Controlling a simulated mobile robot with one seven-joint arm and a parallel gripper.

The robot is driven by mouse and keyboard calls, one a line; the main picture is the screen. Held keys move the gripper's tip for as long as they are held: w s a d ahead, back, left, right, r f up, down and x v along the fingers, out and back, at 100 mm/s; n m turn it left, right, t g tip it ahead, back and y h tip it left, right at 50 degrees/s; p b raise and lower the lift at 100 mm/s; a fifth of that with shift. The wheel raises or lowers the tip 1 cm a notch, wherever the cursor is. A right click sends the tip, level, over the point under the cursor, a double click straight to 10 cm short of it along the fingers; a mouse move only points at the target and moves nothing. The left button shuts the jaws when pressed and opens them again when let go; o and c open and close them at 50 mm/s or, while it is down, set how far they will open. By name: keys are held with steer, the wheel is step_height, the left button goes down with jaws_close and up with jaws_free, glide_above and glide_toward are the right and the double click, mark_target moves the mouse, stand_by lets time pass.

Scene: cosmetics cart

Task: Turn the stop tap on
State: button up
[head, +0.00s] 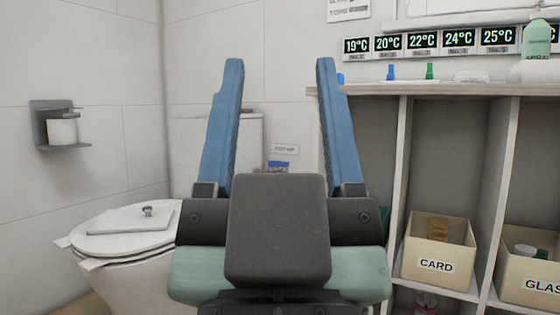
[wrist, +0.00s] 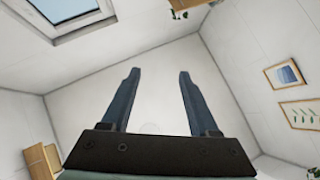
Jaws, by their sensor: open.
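My gripper (head: 280,62) is open and empty, its two blue fingers pointing up and spread wide in the head view. It also shows in the wrist view (wrist: 159,73), with only walls and ceiling beyond it. Between the fingers, further back, a small blue-topped item (head: 278,164) shows low on the wall beside the cistern, under a small label (head: 285,149). It may be the stop tap, but it is too small to tell, and my gripper body hides what is below it. My gripper is apart from it.
A toilet (head: 125,231) with a closed lid stands at the left, its cistern (head: 248,135) behind my gripper. A shelf unit (head: 400,170) at the right holds a card box (head: 437,249) and a glass box (head: 532,270). A paper holder (head: 48,127) hangs on the left wall.

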step_height(320, 180, up, 8)
steer(key=p, duration=0.7)
steer(key=shift+f, duration=0.2)
jaws_close()
step_height(320, 180, up, 62)
steer(key=p, duration=6.2)
steer(key=shift+r, duration=0.2)
steer(key=shift+a, duration=0.1)
steer(key=shift+w, duration=0.1)
